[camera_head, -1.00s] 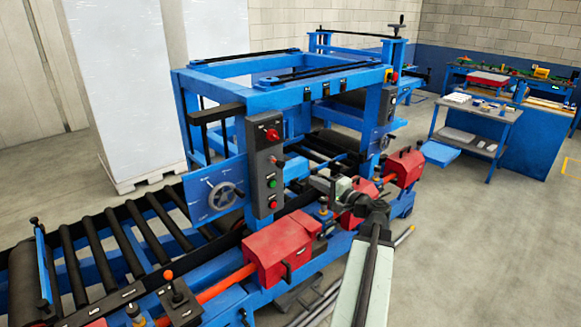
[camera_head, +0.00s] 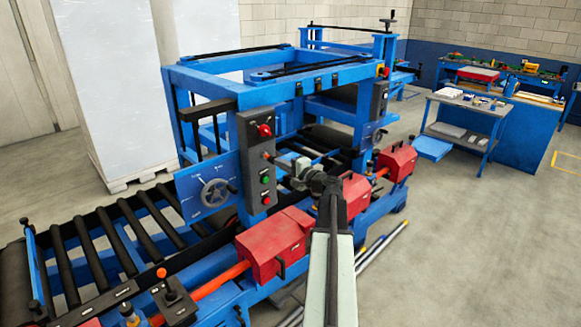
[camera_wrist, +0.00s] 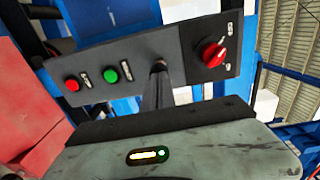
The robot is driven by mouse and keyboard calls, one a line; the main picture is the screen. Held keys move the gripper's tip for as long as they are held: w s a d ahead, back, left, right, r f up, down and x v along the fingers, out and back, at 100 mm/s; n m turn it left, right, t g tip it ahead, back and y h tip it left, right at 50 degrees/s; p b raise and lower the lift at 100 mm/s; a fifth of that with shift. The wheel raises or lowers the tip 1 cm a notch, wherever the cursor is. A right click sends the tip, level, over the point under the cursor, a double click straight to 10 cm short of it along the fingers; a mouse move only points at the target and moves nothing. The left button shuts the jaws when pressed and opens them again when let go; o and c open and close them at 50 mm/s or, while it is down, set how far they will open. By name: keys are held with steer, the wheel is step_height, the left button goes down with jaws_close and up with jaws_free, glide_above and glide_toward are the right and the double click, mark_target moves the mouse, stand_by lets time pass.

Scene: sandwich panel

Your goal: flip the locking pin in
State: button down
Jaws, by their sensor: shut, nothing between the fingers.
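The dark control panel (camera_head: 257,160) stands on the near side of the blue frame. It carries a red rotary knob (camera_head: 264,130), a green button (camera_head: 265,179) and a red button (camera_head: 266,200). A small pin (camera_head: 268,156) is on the panel between the knob and the green button. My gripper (camera_head: 279,161) is shut and empty, its tip just right of the pin in the head view. In the wrist view my gripper (camera_wrist: 158,85) points at the panel between the green button (camera_wrist: 111,76) and red knob (camera_wrist: 210,53). Whether it touches the pin I cannot tell.
A handwheel (camera_head: 215,192) sits left of the panel. Red housings (camera_head: 272,243) lie below along the blue rail, with black rollers (camera_head: 88,231) at the left. The floor (camera_head: 480,250) at the right is clear.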

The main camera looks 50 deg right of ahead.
steer(key=shift+w, duration=0.1)
steer(key=w, duration=0.2)
steer(key=shift+w+d+r, duration=0.1)
steer(key=shift+w+r, duration=0.05)
steer(key=shift+w, duration=0.25)
steer(key=shift+s, duration=0.1)
steer(key=s+a, duration=0.1)
steer(key=s, duration=1.3)
steer(key=shift+r+p, duration=0.25)
steer(key=shift+p, duration=0.1)
steer(key=shift+w+a, duration=0.1)
steer(key=shift+w, duration=0.05)
